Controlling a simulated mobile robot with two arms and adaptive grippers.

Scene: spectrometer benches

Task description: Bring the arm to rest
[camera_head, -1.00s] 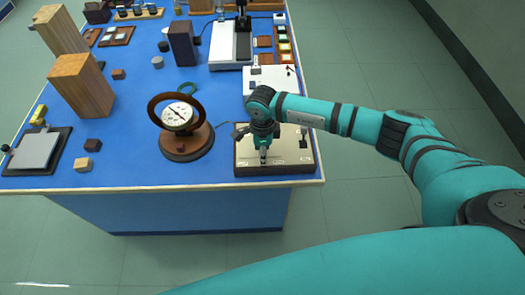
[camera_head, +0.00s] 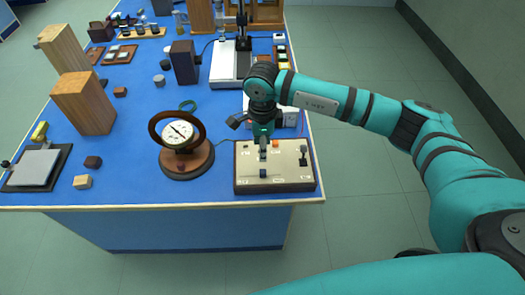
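My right arm (camera_head: 345,103) comes in from the right and reaches over the blue bench. Its gripper (camera_head: 262,141) points down above the back part of a cream control box (camera_head: 275,181) with a brown base, a dark blue knob and a small lever. The fingers are small and partly hidden by the wrist, so I cannot tell whether they are open or touch the box. My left gripper is not in view. A teal arm link of mine crosses the bottom right corner.
The blue bench (camera_head: 130,165) has its front edge near the box. A round dial gauge (camera_head: 178,134) on a wooden base stands left of the box. Wooden blocks (camera_head: 83,103) stand further left. A white instrument (camera_head: 230,62) is behind. Open floor lies to the right.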

